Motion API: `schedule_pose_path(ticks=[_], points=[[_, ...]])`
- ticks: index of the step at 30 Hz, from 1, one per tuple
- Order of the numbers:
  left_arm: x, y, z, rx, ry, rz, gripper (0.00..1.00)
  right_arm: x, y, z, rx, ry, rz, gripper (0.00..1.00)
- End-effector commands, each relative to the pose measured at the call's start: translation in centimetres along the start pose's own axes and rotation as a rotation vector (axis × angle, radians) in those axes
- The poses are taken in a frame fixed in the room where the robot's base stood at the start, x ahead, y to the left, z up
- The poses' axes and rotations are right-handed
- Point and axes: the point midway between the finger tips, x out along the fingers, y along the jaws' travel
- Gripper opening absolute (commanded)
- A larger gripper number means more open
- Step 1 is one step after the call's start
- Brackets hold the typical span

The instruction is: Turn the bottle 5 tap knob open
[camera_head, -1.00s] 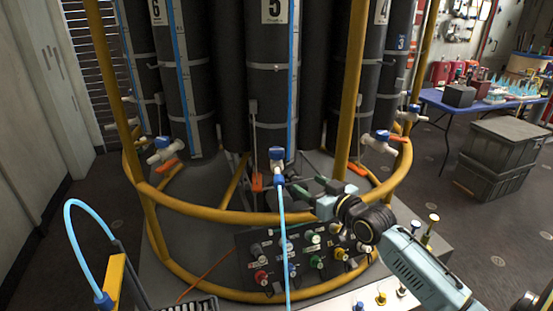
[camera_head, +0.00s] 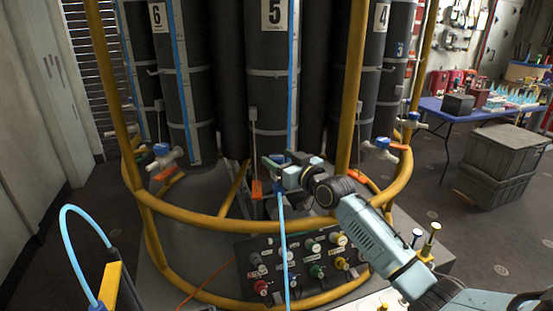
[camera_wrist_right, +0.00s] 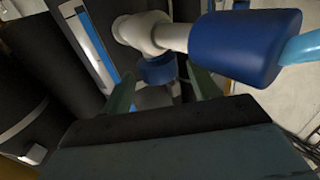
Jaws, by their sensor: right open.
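Bottle 5 (camera_head: 272,100) is a tall dark cylinder with a "5" label and a blue strip, in the middle of the head view. Its tap sits low on its front, with a blue knob (camera_head: 279,157) partly hidden by my right gripper (camera_head: 274,166). In the wrist view the blue knob (camera_wrist_right: 157,70) lies between the two open green fingers, below the white tap body (camera_wrist_right: 145,33). I cannot tell whether a finger touches it. A larger blue fitting (camera_wrist_right: 245,45) joins the tap to a light blue hose (camera_wrist_right: 303,47). My left gripper is not in view.
A yellow tubular frame (camera_head: 230,216) rings the bottles, with an upright just right of bottle 5. A dark panel of coloured knobs (camera_head: 300,262) lies below. Neighbouring taps (camera_head: 163,155) stand left and right. A blue table (camera_head: 470,112) and grey crates (camera_head: 503,160) stand at the right.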

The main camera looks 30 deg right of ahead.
Motion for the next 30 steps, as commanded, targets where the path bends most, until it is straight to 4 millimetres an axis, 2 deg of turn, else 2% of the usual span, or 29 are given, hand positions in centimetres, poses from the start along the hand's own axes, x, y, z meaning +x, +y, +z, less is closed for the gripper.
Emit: schedule_pose_path(ticks=[6, 16, 26, 30], points=[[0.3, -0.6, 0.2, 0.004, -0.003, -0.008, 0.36, 1.7, 0.0, 0.0, 0.001, 0.001, 0.0, 0.61], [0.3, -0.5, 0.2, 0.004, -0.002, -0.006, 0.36, 2.0, 0.0, 0.0, 0.0, 0.0, 0.0, 0.61], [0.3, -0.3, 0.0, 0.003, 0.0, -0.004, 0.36, 1.9, 0.0, 0.0, 0.0, 0.0, 0.0, 0.17], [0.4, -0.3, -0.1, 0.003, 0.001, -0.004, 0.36, 1.9, 0.0, 0.0, 0.0, 0.0, -0.001, 0.16]])
